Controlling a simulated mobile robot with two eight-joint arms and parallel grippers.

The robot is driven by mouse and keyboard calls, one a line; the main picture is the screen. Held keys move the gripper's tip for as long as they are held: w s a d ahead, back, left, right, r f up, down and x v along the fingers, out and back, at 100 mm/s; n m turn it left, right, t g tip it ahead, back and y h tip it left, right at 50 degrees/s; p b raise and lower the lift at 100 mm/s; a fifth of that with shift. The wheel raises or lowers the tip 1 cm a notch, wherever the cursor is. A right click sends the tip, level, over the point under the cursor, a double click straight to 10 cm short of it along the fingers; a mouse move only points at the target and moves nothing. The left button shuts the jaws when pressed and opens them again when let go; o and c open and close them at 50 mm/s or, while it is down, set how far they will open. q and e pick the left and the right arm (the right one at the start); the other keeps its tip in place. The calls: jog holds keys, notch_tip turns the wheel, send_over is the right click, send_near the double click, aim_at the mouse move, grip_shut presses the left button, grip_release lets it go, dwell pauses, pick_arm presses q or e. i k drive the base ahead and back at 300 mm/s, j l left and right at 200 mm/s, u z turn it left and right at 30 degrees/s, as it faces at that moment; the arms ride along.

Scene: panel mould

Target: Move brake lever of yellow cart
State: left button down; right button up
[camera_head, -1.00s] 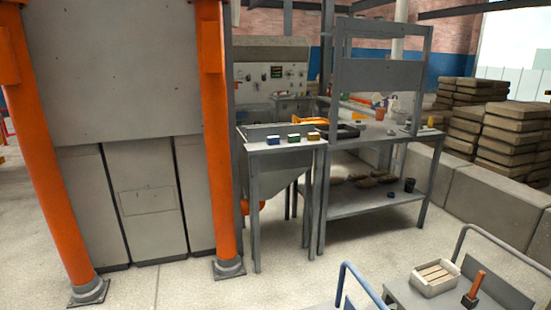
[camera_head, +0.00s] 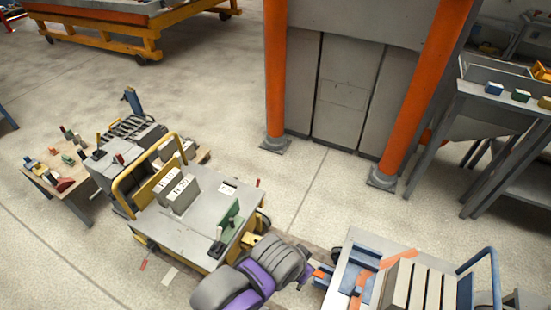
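A yellow cart (camera_head: 236,254) with a grey top stands left of centre in the head view. It has a yellow rail handle at its left end and carries two pale labelled blocks (camera_head: 178,192). A small red-tipped piece (camera_head: 143,265) shows low at its near side, and a dark upright piece (camera_head: 217,246) beside a green plate shows on its top. I cannot tell which is the brake lever. My purple and grey arm, seemingly the left, covers the cart's near right corner. Its gripper end (camera_head: 304,279) is small and its fingers are unclear. My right gripper is out of view.
A blue-framed cart (camera_head: 340,285) with pale slabs stands close at the right. A grey cart (camera_head: 125,150) and a small tool table (camera_head: 75,197) stand to the left. Orange posts (camera_head: 276,70) and a grey cabinet stand behind. Open floor lies between carts and cabinet.

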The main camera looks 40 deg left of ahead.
aim_at(146, 261)
jog(key=u, duration=3.15)
jog(key=z, duration=0.7)
jog(key=i+j+z, duration=0.1)
jog(key=j+z, duration=0.15)
jog(key=z, duration=0.15)
jog(key=j+z, duration=0.35)
jog(key=i+j+z, duration=0.1)
jog(key=j+z, duration=0.15)
jog(key=z, duration=0.15)
jog(key=j+z, duration=0.25)
jog(key=j, duration=0.3)
jog(key=k+j+z, duration=0.1)
jog(key=j+z, duration=0.15)
jog(key=j, duration=0.25)
jog(key=k+j, duration=0.1)
jog(key=j, duration=0.35)
jog(key=j+z, duration=0.1)
jog(key=j, duration=0.35)
jog(key=k+j, duration=0.15)
jog(key=j, duration=0.25)
jog(key=k+j, duration=0.1)
jog(key=j, duration=0.35)
jog(key=k+j+z, duration=0.1)
jog(key=j, duration=0.35)
